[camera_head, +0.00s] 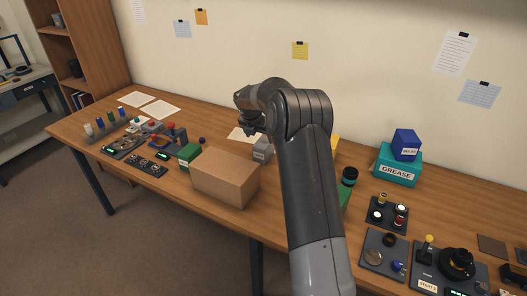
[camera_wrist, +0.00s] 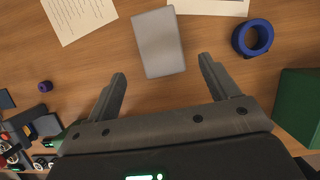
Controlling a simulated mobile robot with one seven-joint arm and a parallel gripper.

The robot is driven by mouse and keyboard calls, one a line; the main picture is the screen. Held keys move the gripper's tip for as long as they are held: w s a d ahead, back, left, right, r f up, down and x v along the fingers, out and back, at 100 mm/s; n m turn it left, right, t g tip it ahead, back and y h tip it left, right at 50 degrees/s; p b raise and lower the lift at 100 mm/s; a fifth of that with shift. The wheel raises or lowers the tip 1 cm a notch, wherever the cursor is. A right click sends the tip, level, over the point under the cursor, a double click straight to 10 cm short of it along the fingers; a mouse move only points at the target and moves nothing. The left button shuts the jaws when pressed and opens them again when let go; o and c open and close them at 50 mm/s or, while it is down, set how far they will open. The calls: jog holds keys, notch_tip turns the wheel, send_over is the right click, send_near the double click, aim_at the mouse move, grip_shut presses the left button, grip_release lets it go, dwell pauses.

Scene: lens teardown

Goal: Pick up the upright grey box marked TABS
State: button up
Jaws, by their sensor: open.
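The grey box (camera_head: 262,150) stands on the table behind the cardboard box, close under my gripper in the head view. The wrist view shows its plain light-grey face (camera_wrist: 158,43) just ahead of my fingertips, roughly centred between them. I cannot read a TABS marking in either view. My gripper (camera_wrist: 162,68) is open and empty, with its fingers apart and the box beyond their tips. In the head view my gripper (camera_head: 253,128) shows at the end of my arm, its fingers hard to make out.
A large cardboard box (camera_head: 225,178) stands in front of the grey box. A blue ring (camera_wrist: 253,38) and a green box (camera_wrist: 299,105) lie to the right. Paper (camera_wrist: 80,14) lies at the upper left. A small green box (camera_head: 188,155) and control panels (camera_head: 147,165) stand left.

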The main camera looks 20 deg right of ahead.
aim_at(264, 149)
jog(key=x, duration=1)
jog(key=shift+d, duration=0.1)
jog(key=shift+c, duration=0.6)
jog(key=c, duration=1.1)
